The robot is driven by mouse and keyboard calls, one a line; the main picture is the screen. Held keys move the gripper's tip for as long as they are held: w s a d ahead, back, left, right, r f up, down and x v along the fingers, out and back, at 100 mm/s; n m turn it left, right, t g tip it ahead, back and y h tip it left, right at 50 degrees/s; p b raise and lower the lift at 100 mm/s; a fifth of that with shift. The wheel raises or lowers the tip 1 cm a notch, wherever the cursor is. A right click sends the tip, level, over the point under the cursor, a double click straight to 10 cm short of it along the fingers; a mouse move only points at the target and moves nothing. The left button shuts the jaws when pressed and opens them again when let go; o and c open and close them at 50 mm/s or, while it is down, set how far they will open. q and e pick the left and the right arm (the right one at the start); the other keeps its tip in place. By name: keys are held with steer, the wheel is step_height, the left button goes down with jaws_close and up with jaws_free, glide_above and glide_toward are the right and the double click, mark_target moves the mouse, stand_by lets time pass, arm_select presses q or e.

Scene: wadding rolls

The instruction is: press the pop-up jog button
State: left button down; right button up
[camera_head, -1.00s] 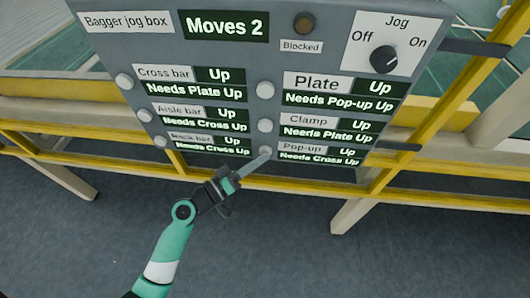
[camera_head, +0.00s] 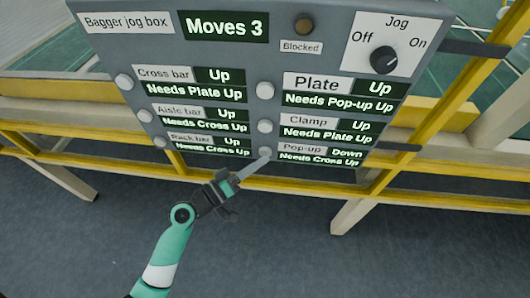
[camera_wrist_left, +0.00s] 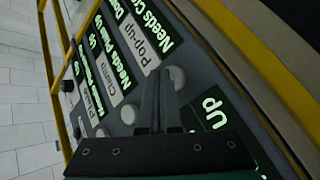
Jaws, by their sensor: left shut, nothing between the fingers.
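The pop-up jog button (camera_head: 265,152) is a small pale round button at the lower middle of the grey Bagger jog box (camera_head: 228,54). The label beside it reads Pop-up, Down, Needs Cross Up. My left gripper (camera_head: 266,157) is shut and empty, with its fingertips at this button and partly covering it. The left wrist view shows the shut fingers (camera_wrist_left: 160,76) next to a pale round button (camera_wrist_left: 174,78) by the Pop-up label; I cannot tell whether they touch it. My right gripper is not in view.
Other pale buttons sit close by: clamp (camera_head: 265,126), plate (camera_head: 265,90) and rack bar (camera_head: 160,142). The jog knob (camera_head: 384,60) is at the upper right. Yellow rails (camera_head: 420,125) run behind and beside the box. Open floor (camera_head: 300,250) lies below.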

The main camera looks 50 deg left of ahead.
arm_select(q)
steer(key=shift+s+d, duration=0.25)
steer(key=shift+s, duration=0.05)
steer(key=s+d, duration=0.3)
steer(key=shift+s+d, duration=0.15)
steer(key=shift+s, duration=0.25)
stand_by(0.8)
